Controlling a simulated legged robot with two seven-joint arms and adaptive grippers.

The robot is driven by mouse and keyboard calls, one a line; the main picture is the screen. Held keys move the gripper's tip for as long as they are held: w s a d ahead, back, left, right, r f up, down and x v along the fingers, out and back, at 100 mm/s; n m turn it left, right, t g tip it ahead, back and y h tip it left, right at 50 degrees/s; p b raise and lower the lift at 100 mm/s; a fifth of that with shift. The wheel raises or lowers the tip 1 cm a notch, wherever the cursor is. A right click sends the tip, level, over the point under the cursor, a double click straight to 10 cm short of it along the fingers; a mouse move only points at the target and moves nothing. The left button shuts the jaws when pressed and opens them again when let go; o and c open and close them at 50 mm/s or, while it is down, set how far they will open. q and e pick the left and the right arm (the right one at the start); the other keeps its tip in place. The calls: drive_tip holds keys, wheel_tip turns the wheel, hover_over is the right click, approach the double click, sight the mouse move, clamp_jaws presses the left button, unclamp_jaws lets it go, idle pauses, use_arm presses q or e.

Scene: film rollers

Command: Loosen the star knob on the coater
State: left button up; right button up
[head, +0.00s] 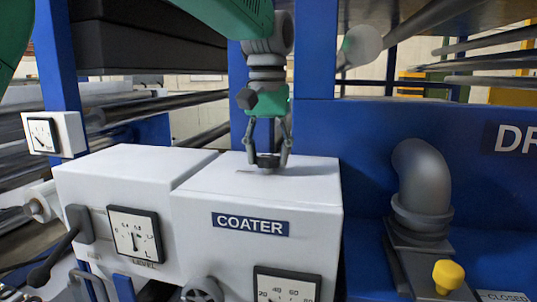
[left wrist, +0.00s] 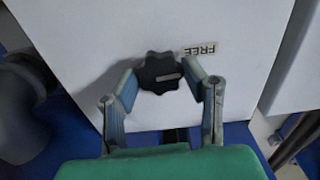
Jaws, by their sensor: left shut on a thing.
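The star knob (left wrist: 158,73) is black and lobed, with a short pale mark on its face. It sits on the white top of the coater (head: 258,198), where a small FREE label (left wrist: 199,50) lies beside it, upside down in the left wrist view. The pale mark does not line up with the label. My left gripper (head: 268,157) comes down from above, its two fingers on either side of the knob and shut on it. In the head view the knob is small and dark between the fingertips. My right gripper is not in view.
A blue post (head: 314,60) stands close behind the left gripper. A grey elbow pipe (head: 425,180) and a yellow knob (head: 448,275) are at the right. A level gauge (head: 134,235) and a dark lever (head: 62,243) are on the front left.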

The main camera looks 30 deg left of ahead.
sight(270, 156)
use_arm(q)
drive_tip(key=shift+d+f, duration=0.1)
drive_tip(key=shift+f, duration=0.15)
drive_tip(key=o, duration=1.1)
drive_tip(key=shift+w, duration=0.2)
wheel_tip(270, 156, up, 12)
drive_tip(key=shift+w+f, duration=0.1)
drive_tip(key=shift+w, duration=0.05)
